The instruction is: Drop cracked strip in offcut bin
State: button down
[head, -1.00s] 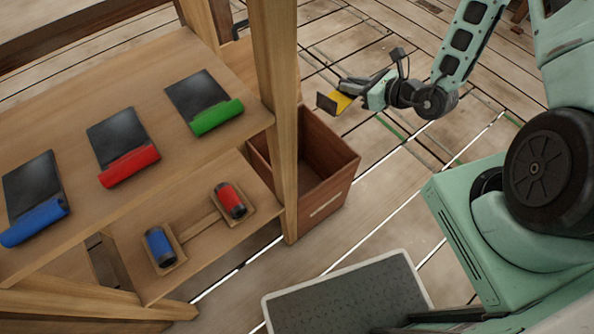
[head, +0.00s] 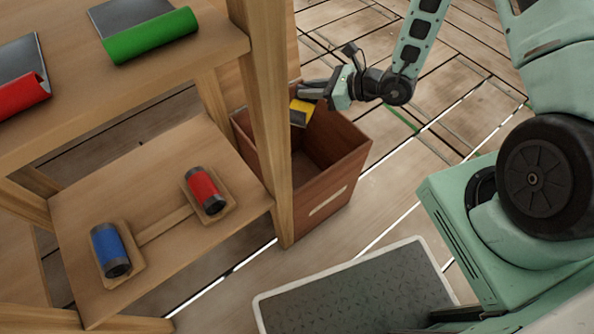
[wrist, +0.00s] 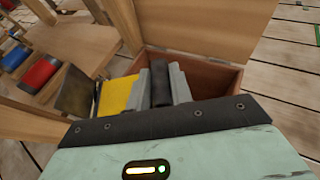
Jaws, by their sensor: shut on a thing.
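My gripper (head: 318,92) is shut on a strip (head: 301,113) with a yellow part and a dark part. In the head view they are over the back of the open reddish-brown wooden bin (head: 338,190). In the wrist view, the strip's yellow part (wrist: 116,95) lies beside my gripper's fingers (wrist: 165,82), with its dark end to the left. The bin (wrist: 212,75) opens beyond the fingers. No crack can be made out on the strip. The bin's floor is partly hidden by its walls and the wooden post.
A wooden post (head: 268,130) stands close to the bin's left side. The lower shelf (head: 165,250) holds a red roll (head: 205,190) and a blue roll (head: 110,250). A green-edged dark sheet (head: 148,35) lies on the upper shelf. A grey mat (head: 355,295) lies on the floor.

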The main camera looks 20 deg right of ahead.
jog(key=shift+f+b, duration=1.95)
jog(key=shift+f, duration=0.7)
jog(key=c, duration=1.2)
grip_release()
jog(key=shift+o, duration=0.2)
jog(key=p+v, duration=0.4)
jog(key=v, duration=1.3)
jog(key=shift+d+r, duration=0.2)
